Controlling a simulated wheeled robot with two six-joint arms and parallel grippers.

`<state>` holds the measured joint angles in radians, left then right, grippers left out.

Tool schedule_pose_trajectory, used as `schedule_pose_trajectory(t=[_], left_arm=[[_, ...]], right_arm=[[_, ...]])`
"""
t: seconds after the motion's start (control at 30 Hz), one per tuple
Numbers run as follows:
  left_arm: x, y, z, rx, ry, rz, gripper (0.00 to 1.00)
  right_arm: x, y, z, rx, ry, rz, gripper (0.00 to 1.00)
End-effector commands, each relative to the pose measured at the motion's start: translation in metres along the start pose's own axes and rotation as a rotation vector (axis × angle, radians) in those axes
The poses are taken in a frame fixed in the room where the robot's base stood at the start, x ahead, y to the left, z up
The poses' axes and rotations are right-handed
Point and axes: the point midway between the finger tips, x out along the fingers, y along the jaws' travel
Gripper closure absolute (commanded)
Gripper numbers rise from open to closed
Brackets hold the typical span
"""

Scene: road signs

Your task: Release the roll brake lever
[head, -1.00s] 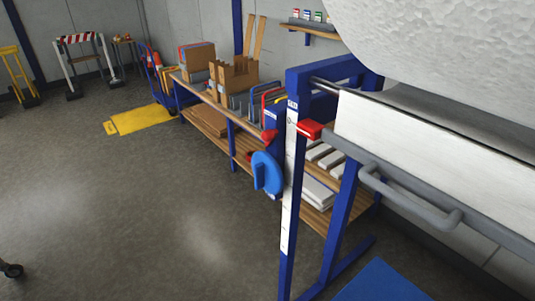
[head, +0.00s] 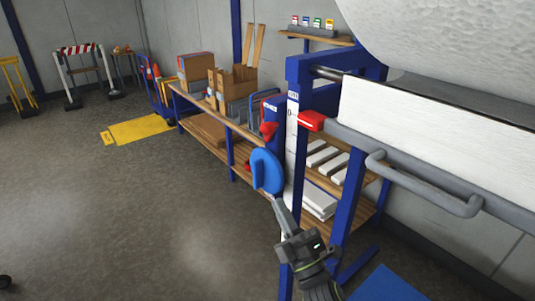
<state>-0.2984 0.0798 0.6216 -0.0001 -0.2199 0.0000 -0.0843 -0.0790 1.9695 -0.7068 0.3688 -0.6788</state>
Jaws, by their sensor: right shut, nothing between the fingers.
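A large white roll (head: 450,40) sits at the upper right on a blue frame (head: 347,200). A red lever-like part (head: 268,131) sticks out at the left of the frame's front post, above a blue round disc or handwheel (head: 266,172). A red block (head: 311,121) sits at the left end of the grey bar. I cannot tell for sure which red part is the brake lever. My right gripper (head: 278,202) is shut and empty, just below the blue disc, pointing up; contact cannot be told. My left gripper is not in view.
A long workbench (head: 218,119) with cardboard boxes (head: 233,90) runs behind the frame. A grey handle bar (head: 425,190) juts out at the right. The floor at left is free.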

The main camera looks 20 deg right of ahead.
Motion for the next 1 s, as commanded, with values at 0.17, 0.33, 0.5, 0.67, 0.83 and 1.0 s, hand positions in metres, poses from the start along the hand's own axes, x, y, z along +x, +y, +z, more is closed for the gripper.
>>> schedule_pose_trajectory(t=[0.17, 0.33, 0.5, 0.67, 0.83, 1.0], left_arm=[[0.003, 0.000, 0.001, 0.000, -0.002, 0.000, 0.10], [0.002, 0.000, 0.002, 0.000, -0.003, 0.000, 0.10], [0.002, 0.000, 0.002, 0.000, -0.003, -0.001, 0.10], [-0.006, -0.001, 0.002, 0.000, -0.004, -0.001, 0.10], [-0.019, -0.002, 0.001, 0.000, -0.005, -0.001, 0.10], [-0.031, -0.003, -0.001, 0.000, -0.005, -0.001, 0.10]], right_arm=[[0.006, 0.026, -0.011, -0.064, 0.035, 0.070, 1.00], [0.007, 0.027, -0.011, -0.066, 0.037, 0.072, 1.00], [0.008, 0.027, -0.011, -0.064, 0.036, 0.071, 1.00], [0.023, 0.030, -0.012, -0.063, 0.037, 0.072, 1.00], [0.057, 0.034, -0.013, -0.062, 0.038, 0.073, 1.00], [0.094, 0.036, -0.015, -0.063, 0.037, 0.072, 1.00]])
